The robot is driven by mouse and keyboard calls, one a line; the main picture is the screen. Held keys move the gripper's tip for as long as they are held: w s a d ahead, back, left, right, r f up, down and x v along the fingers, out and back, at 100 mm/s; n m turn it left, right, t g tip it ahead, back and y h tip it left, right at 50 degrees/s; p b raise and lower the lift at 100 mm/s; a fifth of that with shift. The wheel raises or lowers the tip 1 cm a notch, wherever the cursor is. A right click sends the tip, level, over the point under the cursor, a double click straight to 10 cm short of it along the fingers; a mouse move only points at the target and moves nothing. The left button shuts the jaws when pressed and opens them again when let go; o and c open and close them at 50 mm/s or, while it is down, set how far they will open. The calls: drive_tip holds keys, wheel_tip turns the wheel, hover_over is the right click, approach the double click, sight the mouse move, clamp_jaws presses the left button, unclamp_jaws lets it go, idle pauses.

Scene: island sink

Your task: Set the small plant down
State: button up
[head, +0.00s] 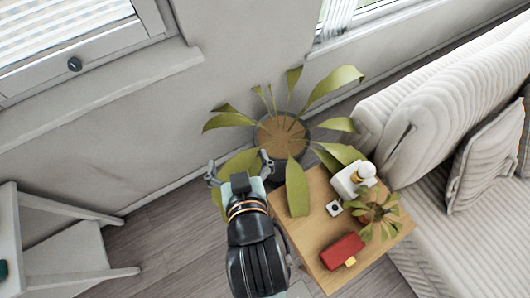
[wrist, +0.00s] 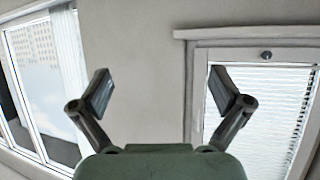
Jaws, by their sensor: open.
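The small plant (head: 378,213), with short green leaves and a brownish centre, stands on the right part of a wooden side table (head: 318,236) in the head view. My gripper (head: 240,162) is apart from it, to the left, in front of a large potted plant's lower leaves. The gripper's fingers are spread wide with nothing between them. In the wrist view my gripper (wrist: 162,90) is also open and empty, facing the wall and windows. The small plant is not in the wrist view, and its pot is mostly hidden by leaves.
The large potted plant (head: 283,136) stands behind the table, its leaves reaching over it. A sofa (head: 440,130) is at right, white furniture (head: 62,245) at left.

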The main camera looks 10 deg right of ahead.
sight(377, 209)
drive_tip(key=shift+d, duration=0.1)
drive_tip(key=s+d+f+m+g+h+b, duration=0.15)
drive_tip(key=d+f+m+h, duration=0.35)
drive_tip(key=d+f, duration=0.5)
drive_tip(key=s+d+f+m+g+h+b, duration=0.1)
drive_tip(key=d+f+m+g+h, duration=0.35)
drive_tip(key=d, duration=0.95)
drive_tip(key=s+d+f+m+g+h, duration=0.1)
drive_tip(key=s+d+f, duration=0.3)
drive_tip(key=f, duration=0.2)
drive_tip(key=s+d+f+m+g+h, duration=0.1)
drive_tip(key=s+d+f+m, duration=0.1)
drive_tip(key=s+d+f, duration=0.2)
drive_tip(key=s+d+f+m+h+b, duration=0.1)
drive_tip(key=s+d+f+m, duration=0.1)
drive_tip(key=s+d+f, duration=0.3)
drive_tip(key=shift+s+f+g, duration=0.2)
drive_tip(key=shift+s+f, duration=0.15)
drive_tip(key=shift+f, duration=0.5)
drive_tip(key=shift+s+f+g, duration=0.2)
drive_tip(key=shift+s+f, duration=0.15)
drive_tip(key=shift+f, duration=0.5)
drive_tip(key=shift+b+x, duration=0.3)
drive_tip(key=shift+x, duration=1.05)
drive_tip(key=shift+h, duration=0.25)
drive_tip(key=x, duration=0.1)
drive_tip(key=b+x, duration=0.1)
drive_tip(key=x, duration=0.3)
drive_tip(key=shift+w, duration=0.3)
drive_tip(key=shift+a, duration=0.1)
